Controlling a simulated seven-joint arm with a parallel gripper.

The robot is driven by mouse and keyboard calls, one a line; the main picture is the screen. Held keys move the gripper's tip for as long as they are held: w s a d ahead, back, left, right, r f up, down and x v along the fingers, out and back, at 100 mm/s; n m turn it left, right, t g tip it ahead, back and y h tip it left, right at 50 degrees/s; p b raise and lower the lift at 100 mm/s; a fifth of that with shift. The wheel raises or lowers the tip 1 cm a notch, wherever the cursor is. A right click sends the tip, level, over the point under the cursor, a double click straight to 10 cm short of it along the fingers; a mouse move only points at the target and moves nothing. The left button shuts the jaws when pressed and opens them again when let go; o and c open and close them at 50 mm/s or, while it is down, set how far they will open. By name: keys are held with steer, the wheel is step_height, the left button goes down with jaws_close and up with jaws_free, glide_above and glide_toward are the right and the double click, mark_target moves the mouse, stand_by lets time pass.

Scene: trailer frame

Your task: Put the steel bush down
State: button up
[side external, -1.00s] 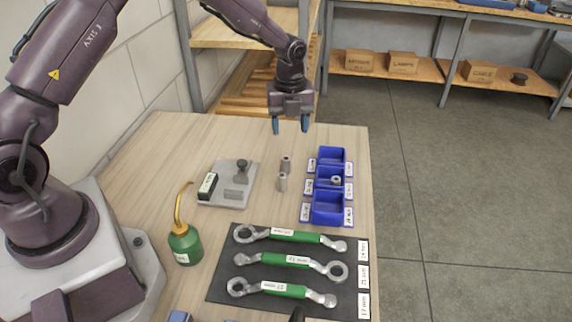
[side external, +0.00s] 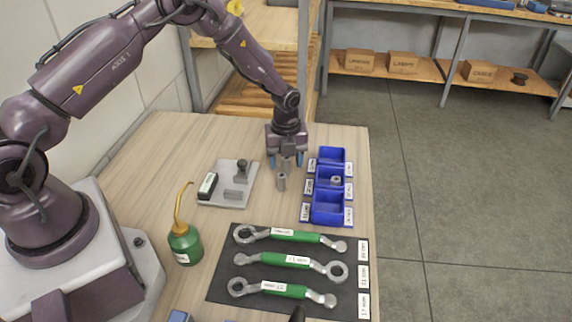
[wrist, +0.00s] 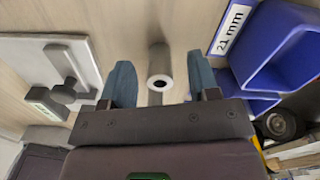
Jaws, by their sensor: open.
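In the wrist view a bush (wrist: 159,70) with a round hole shows between the open fingertips (wrist: 161,82), with gaps on both sides.
The labelled blue bins stand close to the right of my gripper. The grey fixture plate (side external: 217,196) with upright posts is at left. A green oil can (side external: 185,244) and a black mat (side external: 222,287) with green-handled wrenches lie nearer the camera.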

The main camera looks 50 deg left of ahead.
jaws_close()
steer(key=shift+r, duration=0.1)
